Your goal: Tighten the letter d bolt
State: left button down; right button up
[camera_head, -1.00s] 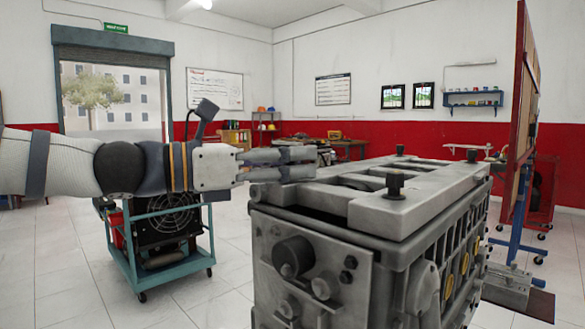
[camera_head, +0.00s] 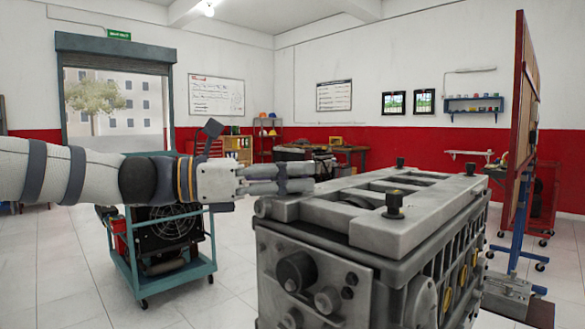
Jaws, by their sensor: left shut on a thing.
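The grey engine block (camera_head: 350,254) stands at the centre right. A dark bolt (camera_head: 394,206) stands upright on the near right of its top plate, and another bolt (camera_head: 400,163) stands farther back. I cannot make out a letter d on either. My left gripper (camera_head: 300,178) reaches in from the left at the left edge of the top plate, apart from both bolts. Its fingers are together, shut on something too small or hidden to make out. My right gripper is not in view.
A teal cart (camera_head: 160,285) with a motor and fan stands behind my left arm. A board on a blue stand (camera_head: 517,205) is close on the engine's right. Workbenches (camera_head: 350,152) line the back wall.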

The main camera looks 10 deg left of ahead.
pick_arm(q)
jog(key=shift+w+m+g+h, duration=0.1)
jog(key=shift+m+g+h, duration=0.2)
jog(key=shift+m+g, duration=0.3)
jog(key=g, duration=0.1)
jog(key=m+g, duration=0.1)
jog(key=shift+w+f+g+h+b, duration=0.1)
jog(key=shift+f+g+h+b, duration=0.2)
jog(key=shift+f+h+b, duration=0.1)
jog(key=m+g+b, duration=0.1)
jog(key=m+g, duration=0.1)
jog(key=g, duration=0.1)
jog(key=shift+h, duration=0.3)
jog(key=shift+r+m+g+b, duration=0.25)
jog(key=shift+m+g+b, duration=0.55)
jog(key=shift+g, duration=0.5)
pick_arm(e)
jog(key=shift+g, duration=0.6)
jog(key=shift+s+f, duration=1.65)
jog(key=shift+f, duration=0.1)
pick_arm(q)
jog(key=shift+s, duration=0.2)
jog(key=c, duration=1.5)
grip_release()
jog(key=shift+r, duration=0.1)
jog(key=shift+c, duration=0.2)
